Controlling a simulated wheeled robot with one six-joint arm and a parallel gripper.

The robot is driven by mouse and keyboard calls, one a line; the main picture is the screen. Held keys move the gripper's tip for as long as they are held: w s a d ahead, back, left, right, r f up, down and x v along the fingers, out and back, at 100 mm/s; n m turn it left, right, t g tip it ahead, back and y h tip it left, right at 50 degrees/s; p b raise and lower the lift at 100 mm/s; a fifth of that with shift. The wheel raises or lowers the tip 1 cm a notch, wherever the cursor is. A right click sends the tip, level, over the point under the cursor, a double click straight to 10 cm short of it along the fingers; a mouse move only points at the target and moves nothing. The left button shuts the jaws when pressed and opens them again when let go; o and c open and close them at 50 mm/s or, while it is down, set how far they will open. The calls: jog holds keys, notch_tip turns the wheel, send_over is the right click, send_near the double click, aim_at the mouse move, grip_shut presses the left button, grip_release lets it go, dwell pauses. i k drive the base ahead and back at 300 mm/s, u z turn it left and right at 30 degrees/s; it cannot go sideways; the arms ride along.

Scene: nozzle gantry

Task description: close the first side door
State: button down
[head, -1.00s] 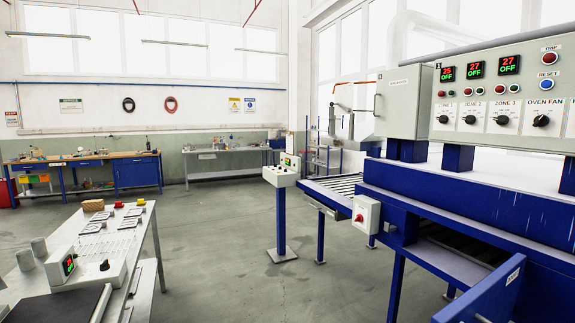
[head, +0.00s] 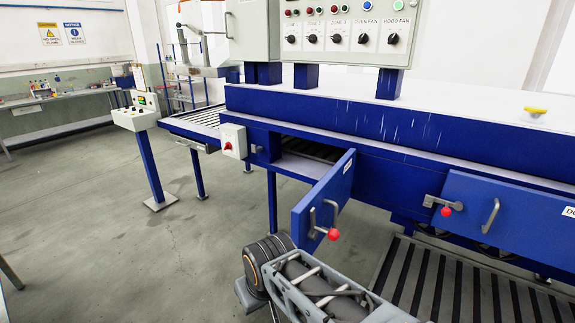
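The first side door (head: 312,207) is a blue panel on the side of the blue oven. It stands open, swung out toward me, with the dark opening (head: 303,149) behind it. It carries a grey bar handle (head: 335,212), a latch with a red knob (head: 333,234) and a white label near its upper edge. Part of my arm shows below the door, with a dark ribbed joint and a grey link. My gripper's fingers do not show in this view, so their relation to the handle is hidden.
A second side door (head: 520,222) to the right is shut, with its own handle and red-knobbed latch. A slatted floor grating (head: 449,285) lies below it. A control pedestal (head: 150,165) and roller conveyor (head: 198,118) stand left.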

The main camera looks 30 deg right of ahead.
aim_at(329, 196)
jog(key=z, duration=2.6)
jog(key=k, duration=0.9)
jog(key=u, duration=1.35)
jog(key=i, duration=0.5)
